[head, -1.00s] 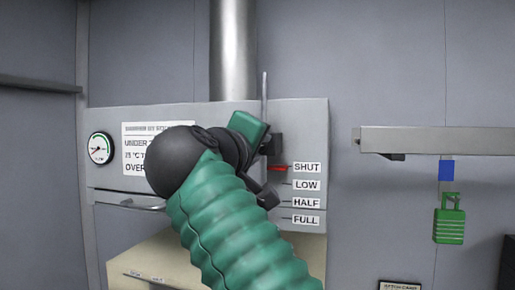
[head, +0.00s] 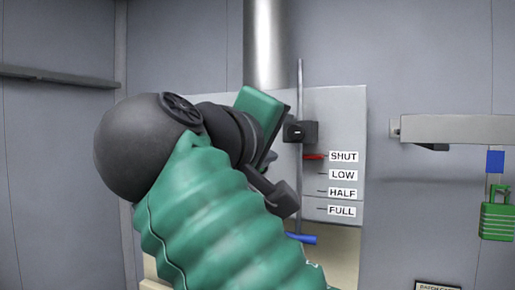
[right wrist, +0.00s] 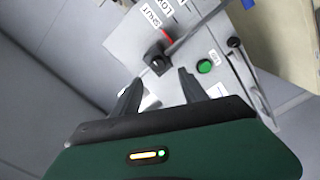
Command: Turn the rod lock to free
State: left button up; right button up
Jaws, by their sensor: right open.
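The rod lock is a small black block with a round knob (head: 300,131) on the grey panel, beside a thin upright rod (head: 300,85). A pale mark shows on the knob; I cannot tell which setting it marks. A red pointer (head: 314,157) on the rod stands at the SHUT label (head: 343,156). My right gripper (head: 281,152) is just left of the lock, its fingers partly hidden. In the right wrist view, its two dark fingers (right wrist: 158,88) are apart and empty, with the lock knob (right wrist: 156,60) beyond them. My left gripper is not in view.
LOW, HALF and FULL labels (head: 342,211) run below SHUT. A blue handle (head: 301,238) shows low by the rod. A green button (right wrist: 205,66) is near the fingers in the wrist view.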

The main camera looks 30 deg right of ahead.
jog(key=v, duration=0.8)
jog(key=shift+a, duration=0.3)
jog(key=shift+w+d, duration=0.15)
